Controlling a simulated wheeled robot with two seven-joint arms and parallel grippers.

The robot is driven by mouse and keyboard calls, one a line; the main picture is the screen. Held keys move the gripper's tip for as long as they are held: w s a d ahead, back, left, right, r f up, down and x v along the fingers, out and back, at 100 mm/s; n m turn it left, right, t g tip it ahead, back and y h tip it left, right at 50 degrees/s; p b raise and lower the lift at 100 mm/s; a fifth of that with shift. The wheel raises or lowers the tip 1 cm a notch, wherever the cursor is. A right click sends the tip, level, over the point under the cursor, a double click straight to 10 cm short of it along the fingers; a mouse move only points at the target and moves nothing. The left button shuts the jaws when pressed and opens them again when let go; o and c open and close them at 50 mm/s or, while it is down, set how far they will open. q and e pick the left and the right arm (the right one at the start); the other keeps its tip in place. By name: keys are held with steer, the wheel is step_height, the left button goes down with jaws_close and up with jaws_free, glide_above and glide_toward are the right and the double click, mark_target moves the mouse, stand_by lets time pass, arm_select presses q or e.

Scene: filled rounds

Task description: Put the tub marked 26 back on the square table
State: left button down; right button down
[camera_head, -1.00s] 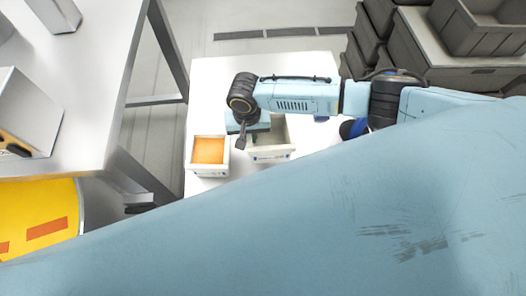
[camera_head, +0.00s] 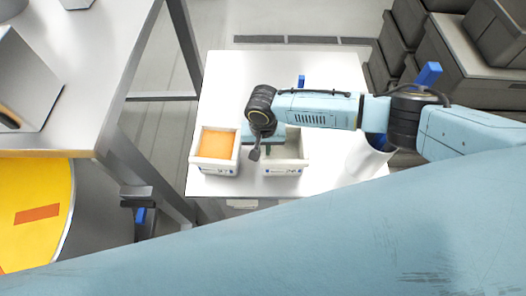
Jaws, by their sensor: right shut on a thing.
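The square table (camera_head: 232,80) is white and stands in the middle of the view. A light tub (camera_head: 284,168) with an empty-looking inside is at its front part. The label on its front is too small to read surely but could be 26. My right gripper (camera_head: 262,145) is shut on this tub at its left wall; the wrist hides part of the tub. I cannot tell whether the tub's base touches the table. A second light tub (camera_head: 214,169), filled with something orange, stands just left of it with a narrow gap. My left gripper is not in view.
A grey worktable (camera_head: 75,75) stands at the left, with a yellow round thing (camera_head: 35,200) below it. Dark crates (camera_head: 465,60) are stacked at the back right. My large blue arm link covers the lower right.

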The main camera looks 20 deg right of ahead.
steer(key=shift+f, duration=0.1)
steer(key=c, duration=1.4)
jaws_free()
steer(key=shift+c, duration=0.2)
